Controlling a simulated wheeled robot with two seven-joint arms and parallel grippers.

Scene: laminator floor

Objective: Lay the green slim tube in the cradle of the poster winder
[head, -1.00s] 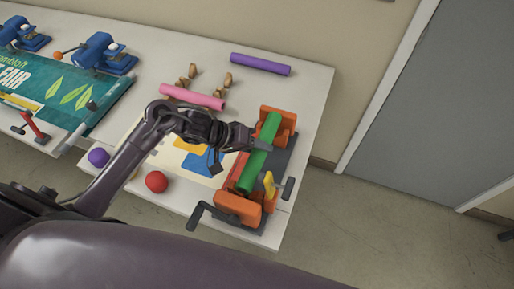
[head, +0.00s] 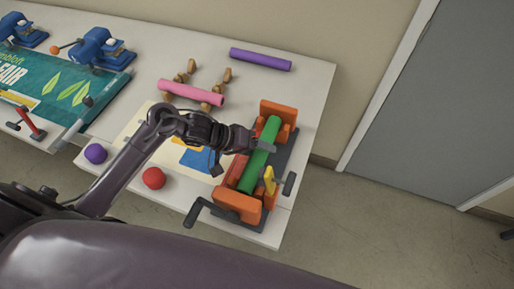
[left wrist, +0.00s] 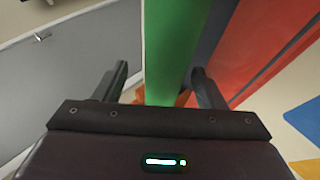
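The green slim tube (head: 256,165) lies lengthwise between the orange end blocks of the poster winder (head: 238,206), beside its red roller (head: 234,172). It appears to rest low in the cradle; its underside is hidden. My left gripper (head: 262,147) is at the tube's upper half. In the left wrist view the green tube (left wrist: 168,50) runs between the two spread fingers of my left gripper (left wrist: 160,72), with a gap on the left and the right finger close beside it. My right gripper is not in view.
A pink tube (head: 191,94) lies on wooden supports, and a purple tube (head: 260,60) lies at the back of the table (head: 310,85). A red ball (head: 154,178) and a purple ball (head: 96,153) sit near the front edge. Dark crank handles stick out from the winder.

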